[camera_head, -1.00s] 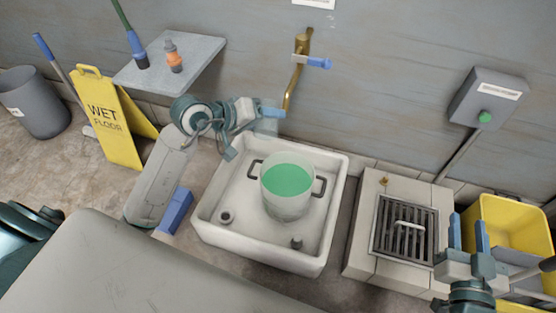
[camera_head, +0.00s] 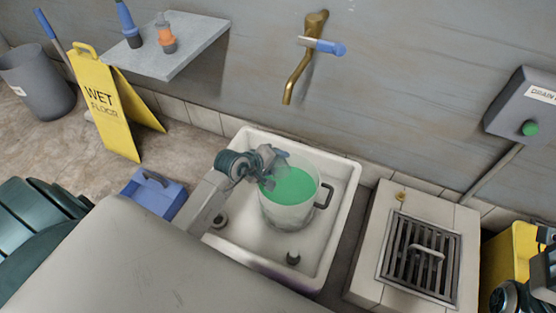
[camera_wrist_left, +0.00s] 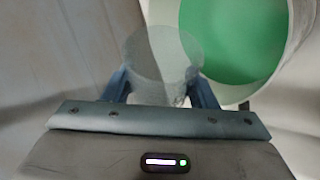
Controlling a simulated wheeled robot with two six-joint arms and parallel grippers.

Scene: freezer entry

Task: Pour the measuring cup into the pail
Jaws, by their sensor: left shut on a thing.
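The pail (camera_head: 290,216) is a translucent pot with dark side handles, holding green liquid, in the white sink. Its green liquid (camera_wrist_left: 235,40) and pale rim also show in the left wrist view. My left gripper (camera_head: 268,178) is at the pail's left rim. In the left wrist view its blue fingers (camera_wrist_left: 160,88) are shut on a clear measuring cup (camera_wrist_left: 158,68), which overlaps the pail's edge in the picture. I cannot tell the cup's tilt or whether it holds liquid. The cup is hard to make out in the head view.
The white sink (camera_head: 345,180) has two dark knobs on its floor. A brass tap (camera_head: 298,75) is on the wall behind. A drain grate (camera_head: 420,262) lies to the right, a blue caddy (camera_head: 152,195) to the left. A yellow wet-floor sign (camera_head: 100,105) and grey shelf (camera_head: 180,48) stand further left.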

